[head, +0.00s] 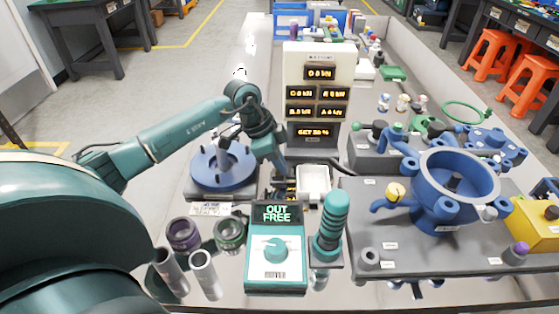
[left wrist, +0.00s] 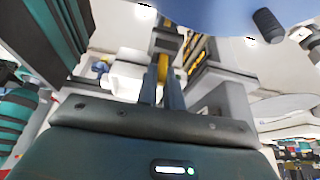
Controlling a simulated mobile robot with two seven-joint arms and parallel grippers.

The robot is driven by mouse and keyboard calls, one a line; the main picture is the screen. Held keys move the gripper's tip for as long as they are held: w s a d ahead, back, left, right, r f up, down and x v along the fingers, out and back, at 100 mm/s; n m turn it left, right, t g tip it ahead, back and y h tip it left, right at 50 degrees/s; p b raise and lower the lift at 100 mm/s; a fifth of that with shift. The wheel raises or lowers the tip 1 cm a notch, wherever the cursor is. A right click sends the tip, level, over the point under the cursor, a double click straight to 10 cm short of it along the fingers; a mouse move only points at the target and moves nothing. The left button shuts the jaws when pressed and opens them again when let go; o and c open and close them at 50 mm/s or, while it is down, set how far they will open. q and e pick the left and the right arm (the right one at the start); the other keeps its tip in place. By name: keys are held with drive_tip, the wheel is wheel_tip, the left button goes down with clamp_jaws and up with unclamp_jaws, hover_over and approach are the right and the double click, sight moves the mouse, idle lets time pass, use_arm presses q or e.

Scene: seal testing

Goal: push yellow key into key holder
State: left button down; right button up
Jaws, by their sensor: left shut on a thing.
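My left gripper (head: 283,190) reaches down beside the dark base of the display stand, left of a small white tray. In the left wrist view its two fingers (left wrist: 162,85) are closed on a small yellow piece, which looks like the yellow key (left wrist: 163,67). A dark block (left wrist: 167,40) lies just past the fingertips; it may be the key holder, but I cannot tell whether the key touches it. In the head view the gripper and arm mostly hide this spot. My right gripper is not in view.
The display stand (head: 318,75) rises behind the gripper. A blue flanged disc (head: 222,165) is to the left and the white tray (head: 313,184) to the right. A teal control box (head: 275,262) and a teal ribbed handle (head: 331,222) stand in front. A blue valve body (head: 455,185) fills the right.

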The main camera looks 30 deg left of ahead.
use_arm(q)
drive_tip(key=shift+f, duration=0.15)
drive_tip(key=c, duration=1.5)
unclamp_jaws()
drive_tip(key=shift+o, duration=0.2)
drive_tip(key=shift+r+p, duration=2.5)
drive_tip(key=shift+p, duration=0.1)
